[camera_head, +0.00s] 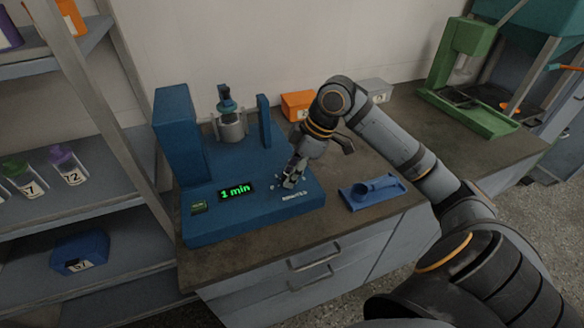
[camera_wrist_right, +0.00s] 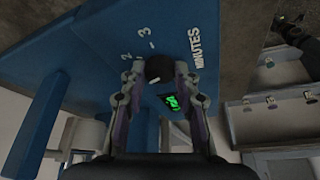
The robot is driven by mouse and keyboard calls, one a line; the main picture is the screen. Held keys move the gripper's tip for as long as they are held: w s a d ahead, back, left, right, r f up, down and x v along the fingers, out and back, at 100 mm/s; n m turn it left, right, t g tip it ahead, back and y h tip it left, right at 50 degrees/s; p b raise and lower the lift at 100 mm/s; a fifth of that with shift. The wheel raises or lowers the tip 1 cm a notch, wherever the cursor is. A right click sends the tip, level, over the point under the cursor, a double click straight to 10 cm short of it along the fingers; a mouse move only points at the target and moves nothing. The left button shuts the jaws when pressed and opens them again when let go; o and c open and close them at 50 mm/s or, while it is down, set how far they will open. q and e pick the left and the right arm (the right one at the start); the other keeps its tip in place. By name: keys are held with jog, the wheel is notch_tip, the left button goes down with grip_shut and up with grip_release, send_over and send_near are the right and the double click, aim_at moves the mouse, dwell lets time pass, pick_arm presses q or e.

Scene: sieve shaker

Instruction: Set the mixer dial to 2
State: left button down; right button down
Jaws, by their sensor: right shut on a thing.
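The blue mixer (camera_head: 255,211) stands on the counter with a green display (camera_head: 235,190) reading "1 min". The black dial (camera_wrist_right: 159,68) is on its face, with the printed marks "2" and "3" beside it and the word "MINUTES" in the right wrist view. My right gripper (camera_head: 290,180) reaches down to the mixer's front right. In the right wrist view the two fingers (camera_wrist_right: 159,77) are on either side of the dial and shut on it. A light pointer mark shows on the dial. In the head view the gripper hides the dial. My left gripper is not in view.
A blue tray with a scoop-like piece (camera_head: 372,192) lies right of the mixer. Orange (camera_head: 297,105) and grey boxes stand behind. A green machine (camera_head: 470,85) is at the far right. Shelves (camera_head: 75,100) with bottles and a blue bin (camera_head: 80,252) stand on the left.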

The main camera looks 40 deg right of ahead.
jog(key=m+p, duration=0.1)
jog(key=p, duration=0.1)
jog(key=m+h+p, duration=0.1)
jog(key=m+p, duration=0.1)
jog(key=m+t+p, duration=0.1)
jog(key=m+p, duration=0.1)
jog(key=shift+s+a+r+h, duration=0.2)
jog(key=shift+a+r+h, duration=0.05)
jog(key=shift+r+h, duration=0.05)
jog(key=m+h+p, duration=0.1)
jog(key=m+p, duration=0.1)
jog(key=m, duration=0.1)
jog(key=shift+a+f+t+p, duration=0.1)
jog(key=shift+f+t+p, duration=0.05)
jog(key=shift+t+p, duration=0.2)
jog(key=shift+f+m+h+p, duration=0.1)
jog(key=shift+m+h+p, duration=0.4)
jog(key=shift+m, duration=0.9)
jog(key=c, duration=1)
grip_release()
jog(key=shift+f, duration=0.1)
